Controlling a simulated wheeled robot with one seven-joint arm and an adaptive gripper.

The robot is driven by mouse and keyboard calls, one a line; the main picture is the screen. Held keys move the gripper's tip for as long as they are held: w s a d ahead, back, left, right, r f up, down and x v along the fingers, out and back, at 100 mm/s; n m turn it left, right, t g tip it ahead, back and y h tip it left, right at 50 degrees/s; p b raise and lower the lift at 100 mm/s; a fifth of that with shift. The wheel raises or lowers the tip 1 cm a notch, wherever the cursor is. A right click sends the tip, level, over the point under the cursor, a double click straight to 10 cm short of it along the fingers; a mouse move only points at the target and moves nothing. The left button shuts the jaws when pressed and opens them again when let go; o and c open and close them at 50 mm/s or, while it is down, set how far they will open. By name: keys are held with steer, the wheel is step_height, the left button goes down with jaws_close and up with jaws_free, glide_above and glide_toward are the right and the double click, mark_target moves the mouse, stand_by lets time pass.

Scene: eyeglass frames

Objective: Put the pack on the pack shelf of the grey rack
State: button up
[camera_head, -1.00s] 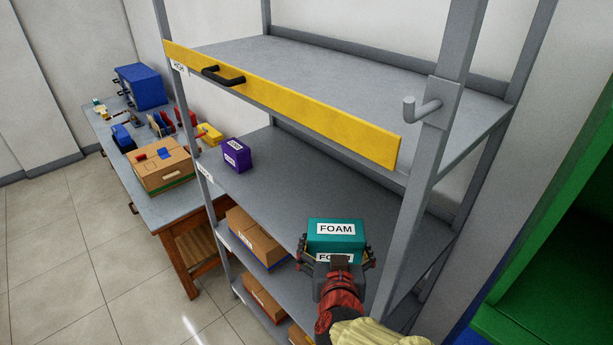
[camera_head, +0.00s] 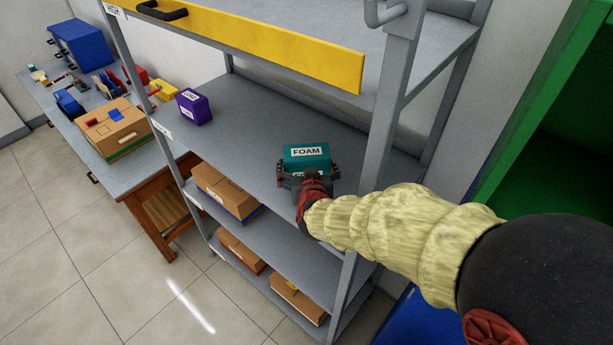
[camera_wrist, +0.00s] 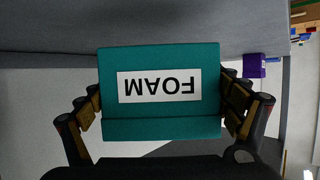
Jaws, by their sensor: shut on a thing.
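The pack is a teal box (camera_head: 306,157) with a white FOAM label. My gripper (camera_head: 308,177) is shut on it, with one finger on each side. In the head view the pack is at the middle shelf (camera_head: 255,150) of the grey rack, toward its right end. I cannot tell whether it rests on the shelf or hangs just above it. In the wrist view the pack (camera_wrist: 160,92) fills the middle, its label upside down, between the two fingers.
A purple box (camera_head: 194,107) stands on the same shelf at the left. A yellow beam (camera_head: 250,45) with a black handle crosses the rack above. A grey front post (camera_head: 385,120) with a hook stands right of the pack. Cardboard boxes (camera_head: 226,190) sit on lower shelves.

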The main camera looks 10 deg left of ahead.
steer(key=shift+w+f, duration=0.45)
steer(key=shift+f, duration=0.75)
steer(key=shift+w+f, duration=0.1)
steer(key=shift+f, duration=0.75)
steer(key=shift+f+b, duration=0.1)
steer(key=shift+b, duration=0.25)
steer(key=shift+f, duration=0.15)
steer(key=o, duration=1.1)
steer(key=shift+r, duration=0.2)
